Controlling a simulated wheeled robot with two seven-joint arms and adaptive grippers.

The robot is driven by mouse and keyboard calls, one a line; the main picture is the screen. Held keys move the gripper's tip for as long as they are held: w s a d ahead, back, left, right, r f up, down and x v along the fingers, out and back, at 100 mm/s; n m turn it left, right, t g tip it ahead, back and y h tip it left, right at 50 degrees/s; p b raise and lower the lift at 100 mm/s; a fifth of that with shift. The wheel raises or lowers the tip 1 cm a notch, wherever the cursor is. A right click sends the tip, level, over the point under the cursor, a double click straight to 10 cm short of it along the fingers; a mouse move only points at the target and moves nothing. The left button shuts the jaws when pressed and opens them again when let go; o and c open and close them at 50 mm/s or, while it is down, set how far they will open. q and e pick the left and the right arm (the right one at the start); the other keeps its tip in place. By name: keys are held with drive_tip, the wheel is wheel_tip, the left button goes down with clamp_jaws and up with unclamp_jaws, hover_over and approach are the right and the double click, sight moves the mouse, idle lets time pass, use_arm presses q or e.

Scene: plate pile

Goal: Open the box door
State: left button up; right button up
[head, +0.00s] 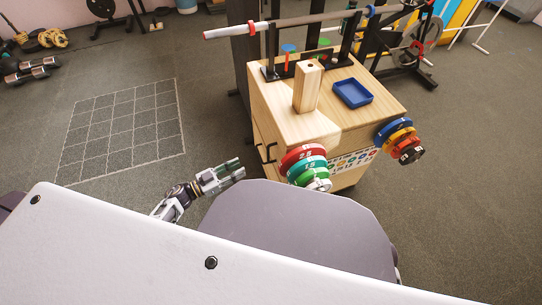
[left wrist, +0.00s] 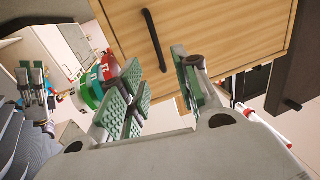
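The wooden box (head: 270,110) stands right of centre in the head view, with a black handle (head: 271,152) on its left side. The left wrist view shows the wooden door face (left wrist: 215,30) with its black bar handle (left wrist: 155,38) near the top. My left gripper (head: 238,170) is low and to the left of the box. In the left wrist view its green-padded fingers (left wrist: 160,85) are apart with nothing between them, just short of the door and clear of the handle. My right gripper (left wrist: 32,80) shows small at the left edge of that view, its fingers apart and empty.
Coloured weight plates (head: 305,162) hang on the box's near side, more plates (head: 398,135) at its right. A wooden block (head: 308,86), a blue tray (head: 353,93) and a barbell (head: 300,20) are on top.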

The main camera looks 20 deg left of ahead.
sight(268, 161)
use_arm(q)
drive_tip(key=shift+d+r, duration=0.1)
drive_tip(key=shift+d, duration=0.05)
use_arm(e)
drive_tip(key=shift+r, duration=0.25)
use_arm(q)
drive_tip(key=shift+d, duration=0.1)
use_arm(e)
drive_tip(key=shift+f, duration=0.1)
use_arm(q)
drive_tip(key=b+x, duration=0.4)
drive_tip(key=x, duration=0.9)
drive_tip(key=shift+w+d, duration=0.1)
drive_tip(key=shift+d, duration=0.05)
drive_tip(key=shift+w+d+b, duration=0.1)
drive_tip(key=shift+d+b, duration=0.05)
drive_tip(key=shift+b, duration=0.15)
use_arm(e)
drive_tip(key=shift+t+y, duration=0.4)
drive_tip(key=f, duration=0.3)
drive_tip(key=a+f, duration=0.1)
drive_tip(key=f, duration=0.1)
drive_tip(key=shift+w+f, duration=0.15)
drive_tip(key=shift+w, duration=0.15)
drive_tip(key=shift+w, duration=0.1)
use_arm(q)
drive_tip(key=shift+c, duration=0.4)
